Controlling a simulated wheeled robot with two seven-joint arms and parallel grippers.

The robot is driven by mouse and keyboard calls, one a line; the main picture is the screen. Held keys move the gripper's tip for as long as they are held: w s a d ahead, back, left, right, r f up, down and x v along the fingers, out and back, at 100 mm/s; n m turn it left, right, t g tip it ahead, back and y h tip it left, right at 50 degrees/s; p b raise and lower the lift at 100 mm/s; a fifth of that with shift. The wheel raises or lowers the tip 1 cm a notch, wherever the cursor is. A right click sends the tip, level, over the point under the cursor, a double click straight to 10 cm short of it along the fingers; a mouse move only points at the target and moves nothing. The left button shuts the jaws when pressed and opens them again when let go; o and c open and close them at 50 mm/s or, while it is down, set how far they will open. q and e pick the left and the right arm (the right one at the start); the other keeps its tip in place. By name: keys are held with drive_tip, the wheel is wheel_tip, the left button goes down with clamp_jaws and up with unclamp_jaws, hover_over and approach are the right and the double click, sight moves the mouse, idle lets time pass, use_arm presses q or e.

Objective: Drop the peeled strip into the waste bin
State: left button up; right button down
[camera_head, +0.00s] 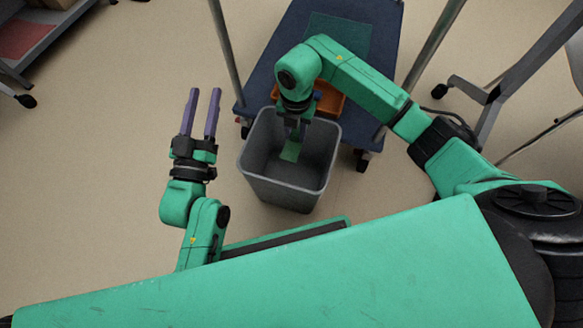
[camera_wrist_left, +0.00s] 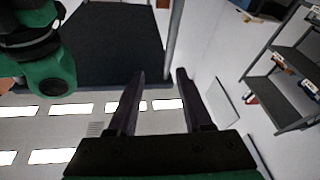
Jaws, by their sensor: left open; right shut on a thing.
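The grey waste bin (camera_head: 267,185) stands on the floor in front of the blue cart. My right gripper (camera_head: 295,132) points down over the bin's opening. It is shut on the peeled strip (camera_head: 290,151), a green piece that hangs down and shows against the bin's inside. How far the strip reaches below the rim is hard to tell. My left gripper (camera_head: 201,110) is open and empty, left of the bin and apart from it. Its two purple fingers also show in the left wrist view (camera_wrist_left: 155,90), with nothing between them.
A blue cart (camera_head: 271,60) with metal posts stands behind the bin, with an orange tray (camera_head: 330,98) partly hidden by my right arm. A grey shelf (camera_head: 40,45) is at the upper left. A grey frame on casters (camera_head: 490,105) is at the right. The floor at left is clear.

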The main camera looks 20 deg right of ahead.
sight(247, 176)
drive_tip(key=shift+f, duration=0.1)
drive_tip(key=c, duration=0.5)
unclamp_jaws()
use_arm(q)
drive_tip(key=r, duration=0.2)
drive_tip(key=t, duration=0.1)
drive_tip(key=shift+w+a+r, duration=0.2)
drive_tip(key=shift+w+r, duration=0.1)
drive_tip(key=shift+r, duration=0.1)
drive_tip(key=shift+f, duration=0.1)
